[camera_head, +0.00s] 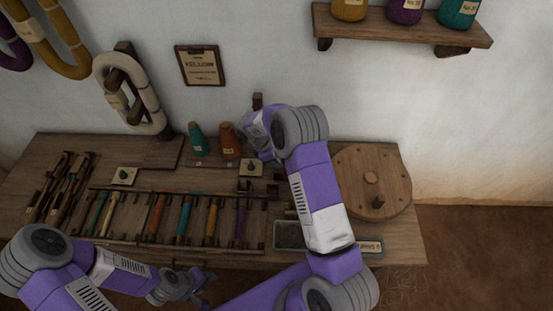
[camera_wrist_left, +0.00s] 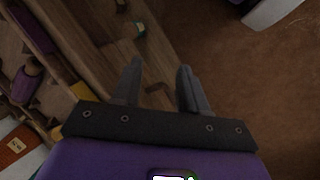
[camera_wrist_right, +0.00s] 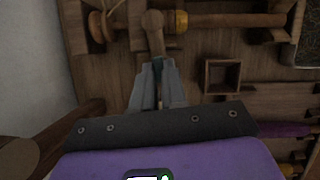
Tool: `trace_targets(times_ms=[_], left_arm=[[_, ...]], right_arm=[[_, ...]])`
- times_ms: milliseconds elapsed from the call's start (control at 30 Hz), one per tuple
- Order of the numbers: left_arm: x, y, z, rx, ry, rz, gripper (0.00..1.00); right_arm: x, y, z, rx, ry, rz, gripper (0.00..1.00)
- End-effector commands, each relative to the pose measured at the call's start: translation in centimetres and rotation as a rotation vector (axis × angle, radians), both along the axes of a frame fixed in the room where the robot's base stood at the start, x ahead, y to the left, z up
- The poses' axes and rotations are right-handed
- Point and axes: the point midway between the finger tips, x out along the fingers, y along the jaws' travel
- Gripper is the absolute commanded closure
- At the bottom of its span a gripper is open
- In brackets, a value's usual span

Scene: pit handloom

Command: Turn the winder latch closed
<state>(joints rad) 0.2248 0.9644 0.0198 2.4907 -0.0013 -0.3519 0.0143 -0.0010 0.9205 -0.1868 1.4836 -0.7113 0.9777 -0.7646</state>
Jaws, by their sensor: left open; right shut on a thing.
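The wooden latch (camera_wrist_right: 153,24) has a rounded end and stands by the winder's spindle (camera_wrist_right: 225,20) in the right wrist view. My right gripper (camera_wrist_right: 158,72) is shut on the latch's lower part, which is partly hidden between the fingers. In the head view my right arm hides these fingers and most of the latch area. The large round winder wheel (camera_head: 365,170) with a peg is right of that arm. My left gripper (camera_head: 198,288) is open and empty in front of the table's edge; its parted fingers also show in the left wrist view (camera_wrist_left: 160,85).
The wooden table (camera_head: 50,155) carries a rack of coloured bobbins (camera_head: 183,215), teal (camera_head: 198,140) and orange (camera_head: 229,142) cones, and a grey-filled tray (camera_head: 288,235). A small square open box (camera_wrist_right: 222,75) is near my right fingers. A shelf (camera_head: 400,28) hangs above.

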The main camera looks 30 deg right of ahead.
Motion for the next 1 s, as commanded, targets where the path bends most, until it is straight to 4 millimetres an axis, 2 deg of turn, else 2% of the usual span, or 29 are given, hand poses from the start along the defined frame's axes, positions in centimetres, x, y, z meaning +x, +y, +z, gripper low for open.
trace_targets(times_ms=[300,867,900,1000], left_arm=[[0.00,0.01,0.45,0.000,0.000,0.000,0.57],[0.00,0.00,0.49,0.000,0.000,0.000,0.57],[0.00,0.00,0.49,0.000,0.000,0.000,0.57],[0.00,0.00,0.49,0.000,0.000,0.000,0.57]], right_arm=[[0.09,0.03,-0.06,0.003,0.001,-0.123,1.00],[0.12,0.02,-0.08,0.003,-0.001,-0.150,1.00],[0.11,0.01,-0.08,0.002,0.000,-0.150,0.82],[0.13,-0.01,-0.06,0.002,-0.001,-0.148,0.67]])
